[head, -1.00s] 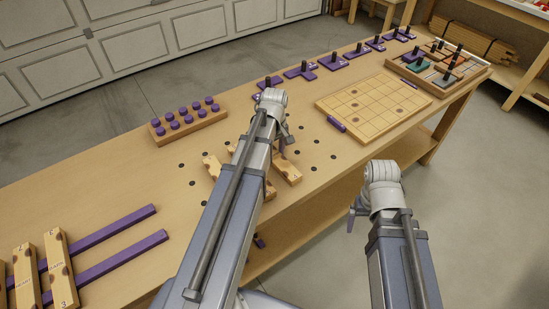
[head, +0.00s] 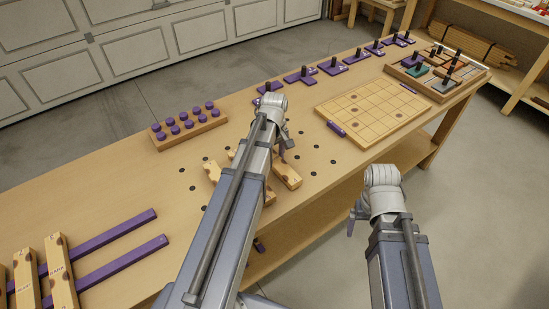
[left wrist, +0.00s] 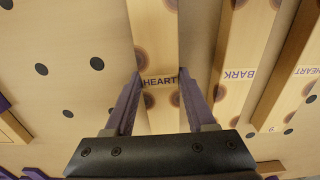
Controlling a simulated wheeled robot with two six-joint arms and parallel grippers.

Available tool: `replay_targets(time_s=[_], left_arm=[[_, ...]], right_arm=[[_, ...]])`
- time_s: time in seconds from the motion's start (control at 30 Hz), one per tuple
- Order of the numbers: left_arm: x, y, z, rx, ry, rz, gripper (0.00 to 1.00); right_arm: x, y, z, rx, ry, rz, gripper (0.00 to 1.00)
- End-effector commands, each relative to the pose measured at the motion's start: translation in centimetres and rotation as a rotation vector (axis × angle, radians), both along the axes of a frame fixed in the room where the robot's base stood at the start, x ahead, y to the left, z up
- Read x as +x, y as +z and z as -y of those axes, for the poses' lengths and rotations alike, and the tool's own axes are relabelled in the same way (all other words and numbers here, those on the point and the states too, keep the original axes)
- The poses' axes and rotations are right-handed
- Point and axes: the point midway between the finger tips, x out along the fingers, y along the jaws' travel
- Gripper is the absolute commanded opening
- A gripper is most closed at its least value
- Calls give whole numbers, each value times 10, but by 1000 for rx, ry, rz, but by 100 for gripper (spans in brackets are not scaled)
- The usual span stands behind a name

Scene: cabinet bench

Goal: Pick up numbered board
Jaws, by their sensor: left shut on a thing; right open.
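My left gripper (left wrist: 158,88) is shut on a pale board (left wrist: 157,118) marked HEART, with dark brown knots. Its purple fingers lie along the board's two long sides in the left wrist view. No number is readable on this board. Beside it are a board marked BARK (left wrist: 236,85) and another marked HEART (left wrist: 300,75), with a 9 near its end. In the head view, boards (head: 287,172) lie on the bench partly behind my left arm, which hides most of the grip. My right gripper (head: 351,221) is open and empty, off the bench's front edge.
Dark holes (head: 318,159) dot the bench. Further boards (head: 60,270) lie across purple rails (head: 110,263) at lower left. A peg block (head: 188,126) stands at the back, a gridded board (head: 372,113) to the right, and purple stands with dark posts (head: 332,66) behind it.

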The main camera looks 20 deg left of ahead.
Motion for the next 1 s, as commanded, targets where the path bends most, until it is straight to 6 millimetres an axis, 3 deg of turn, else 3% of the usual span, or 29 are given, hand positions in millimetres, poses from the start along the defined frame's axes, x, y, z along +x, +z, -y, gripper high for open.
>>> replay_targets(time_s=[0.6, 1.0], left_arm=[[0, 87, 0, 0, 0, 0, 0], [0, 94, 0, 0, 0, 0, 0]], right_arm=[[0, 88, 0, 0, 0, 0, 91], [0, 94, 0, 0, 0, 0, 91]])
